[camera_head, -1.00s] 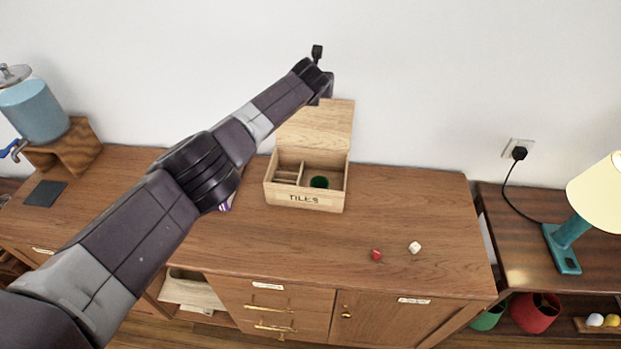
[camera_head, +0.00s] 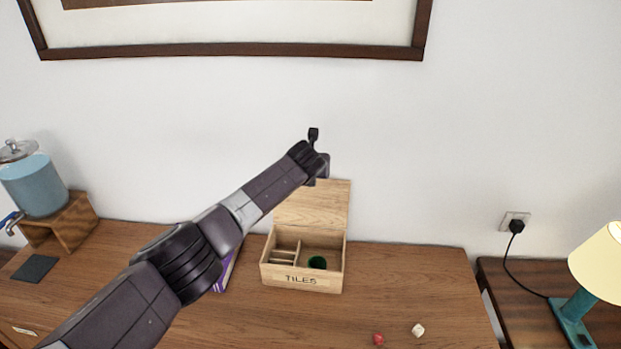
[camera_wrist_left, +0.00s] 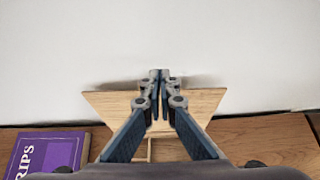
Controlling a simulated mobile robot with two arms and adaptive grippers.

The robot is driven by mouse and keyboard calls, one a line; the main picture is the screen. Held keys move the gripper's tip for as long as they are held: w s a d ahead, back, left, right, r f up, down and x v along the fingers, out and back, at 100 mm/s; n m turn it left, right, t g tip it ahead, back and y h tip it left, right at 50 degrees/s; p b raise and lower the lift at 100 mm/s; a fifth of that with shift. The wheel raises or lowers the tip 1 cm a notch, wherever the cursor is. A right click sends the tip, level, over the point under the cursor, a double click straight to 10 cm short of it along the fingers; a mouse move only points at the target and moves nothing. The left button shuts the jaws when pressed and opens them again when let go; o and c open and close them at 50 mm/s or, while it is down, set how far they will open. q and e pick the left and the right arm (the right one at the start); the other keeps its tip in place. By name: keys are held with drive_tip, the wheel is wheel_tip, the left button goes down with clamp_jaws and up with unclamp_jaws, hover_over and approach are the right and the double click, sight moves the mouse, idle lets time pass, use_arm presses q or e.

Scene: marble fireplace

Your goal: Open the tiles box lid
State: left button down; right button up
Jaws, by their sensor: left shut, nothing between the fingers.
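The wooden tiles box (camera_head: 301,280) stands on the brown cabinet, with "TILES" written on its front. Its lid (camera_head: 318,207) stands up open at the back, near the wall. Inside are small compartments and a dark green round thing (camera_head: 317,262). My left arm reaches across from the left, and its gripper (camera_head: 318,178) is above the lid's top edge, partly hidden by the wrist. In the left wrist view the gripper (camera_wrist_left: 160,75) is shut and empty, with the lid (camera_wrist_left: 205,103) behind and below the fingers. My right gripper is not in view.
A purple book (camera_head: 228,268) lies left of the box, partly behind my arm. A red die (camera_head: 378,339) and a white die (camera_head: 418,330) lie at the front right. A blue dispenser (camera_head: 35,185) stands at left, a lamp (camera_head: 600,265) at right. A picture frame (camera_head: 240,52) hangs above.

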use_arm(q)
drive_tip(key=v, duration=1.1)
drive_tip(key=s+d+f+n+g+h, duration=0.2)
drive_tip(key=s+f+n+g, duration=0.2)
drive_tip(key=s+f+n, duration=1.4)
drive_tip(key=s+a+f+n+g+y, duration=0.1)
drive_tip(key=s+a+f+n, duration=0.2)
drive_tip(key=s+a+n, duration=0.55)
drive_tip(key=s+a+f+n+g+y, duration=0.1)
drive_tip(key=s+a+f+n, duration=0.2)
drive_tip(key=s, duration=1)
drive_tip(key=s+a+f+n+g, duration=0.25)
drive_tip(key=s+a+n, duration=0.3)
drive_tip(key=s, duration=0.45)
wheel_tip(320, 180, down, 30)
drive_tip(key=s+b, duration=0.2)
drive_tip(key=b, duration=0.3)
drive_tip(key=s+a+f+b, duration=0.2)
drive_tip(key=s+f, duration=0.6)
drive_tip(key=f, duration=0.2)
drive_tip(key=s+a+f+g+b, duration=0.1)
drive_tip(key=s+f+b, duration=0.1)
drive_tip(key=s+f, duration=0.7)
wheel_tip(320, 180, down, 2)
drive_tip(key=shift+a+f+m+y, duration=0.25)
drive_tip(key=shift+a+m+y, duration=0.05)
drive_tip(key=shift+a+m, duration=0.1)
